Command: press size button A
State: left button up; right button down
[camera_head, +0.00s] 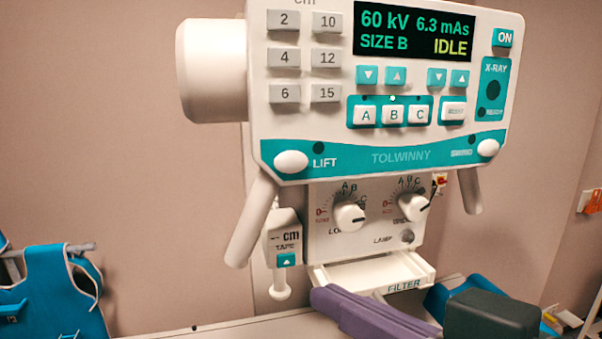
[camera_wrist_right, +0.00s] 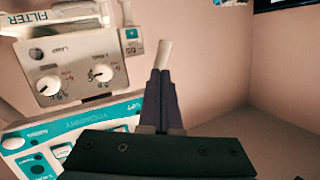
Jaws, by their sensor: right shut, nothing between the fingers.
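Size button A (camera_head: 365,115) is a pale square key on the teal strip of the control panel (camera_head: 340,140) in the head view. It sits left of buttons B (camera_head: 393,116) and C (camera_head: 420,115), and a small light shows above B. The display (camera_head: 412,32) reads 60 kV, 6.3 mAs, SIZE B, IDLE. My right gripper (camera_head: 322,298) is low in the head view, below the panel and apart from the buttons. Its purple fingers are together and empty; they also show in the right wrist view (camera_wrist_right: 161,75). My left gripper is out of view.
The panel's handles (camera_head: 252,222) hang down at both sides. Below are two knobs (camera_head: 350,216), a tape unit (camera_head: 284,240) and the filter tray (camera_head: 330,275), close above my right gripper. A blue apron (camera_head: 50,290) hangs at the left.

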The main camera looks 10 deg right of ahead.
aim_at(365, 115)
jog(key=d+r+m+t+h+b, duration=0.2)
jog(key=d+r+m+t+b, duration=0.2)
jog(key=r+t, duration=0.7)
jog(key=shift+s+d+r+m+t+h, duration=0.15)
jog(key=shift+s+d+m+t+h, duration=0.3)
jog(key=shift+d+m+t, duration=0.85)
jog(key=shift+m+g, duration=0.4)
jog(key=shift+m, duration=0.3)
jog(key=w+b, duration=0.3)
jog(key=w, duration=0.6)
jog(key=shift+a, duration=0.1)
jog(key=shift+s, duration=0.1)
